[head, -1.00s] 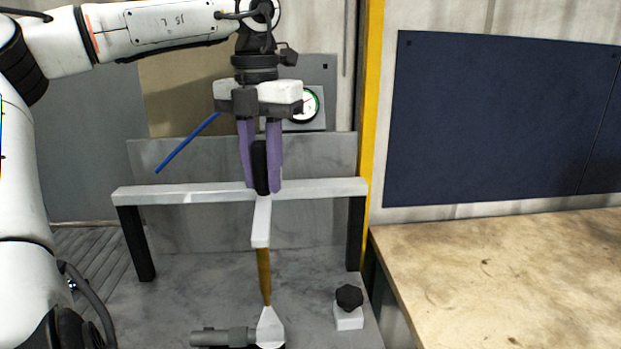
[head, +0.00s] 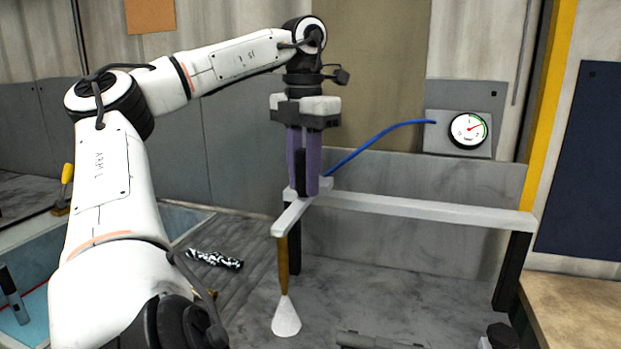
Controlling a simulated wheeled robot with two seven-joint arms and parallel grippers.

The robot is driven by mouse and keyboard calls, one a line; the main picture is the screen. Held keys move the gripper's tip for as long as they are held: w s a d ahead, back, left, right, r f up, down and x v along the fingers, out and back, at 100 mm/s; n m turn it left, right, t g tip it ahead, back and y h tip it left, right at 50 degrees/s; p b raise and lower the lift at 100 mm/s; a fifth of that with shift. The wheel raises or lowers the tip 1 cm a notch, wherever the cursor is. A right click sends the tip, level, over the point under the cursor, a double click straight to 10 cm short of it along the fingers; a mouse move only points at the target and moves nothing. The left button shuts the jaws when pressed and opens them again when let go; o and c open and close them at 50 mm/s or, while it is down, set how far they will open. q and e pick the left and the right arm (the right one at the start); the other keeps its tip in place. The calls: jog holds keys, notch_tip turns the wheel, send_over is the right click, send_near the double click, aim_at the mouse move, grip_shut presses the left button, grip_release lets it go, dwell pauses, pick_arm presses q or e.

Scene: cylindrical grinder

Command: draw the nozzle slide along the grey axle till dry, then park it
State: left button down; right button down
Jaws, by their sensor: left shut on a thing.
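The nozzle slide (head: 293,215) is a white arm at the left end of a white rail, with a brown tube (head: 282,262) hanging down to a white cone-shaped nozzle (head: 286,318). My left gripper (head: 305,188) has its purple fingers shut on the slide's upright black handle (head: 300,172). The grey axle (head: 378,340) lies at the bottom edge, partly cut off. The nozzle is left of the visible axle, apart from it in the picture. My right gripper is not in view.
The white rail (head: 430,208) stands on black legs, one at the right (head: 512,270). A blue hose (head: 372,140) runs from the gauge panel (head: 468,131) toward the slide. A black-and-white patterned object (head: 215,259) lies at left. A dark knob (head: 500,336) is at lower right.

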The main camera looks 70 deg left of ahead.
pick_arm(q)
jog(key=shift+s+a, duration=0.1)
jog(key=c, duration=1.9)
grip_release()
jog(key=shift+r, duration=0.1)
jog(key=o, duration=0.4)
jog(key=shift+s+a, duration=0.15)
jog(key=shift+o, duration=0.2)
notch_tip(320, 180, up, 10)
jog(key=shift+r+p, duration=0.1)
jog(key=shift+p, duration=1)
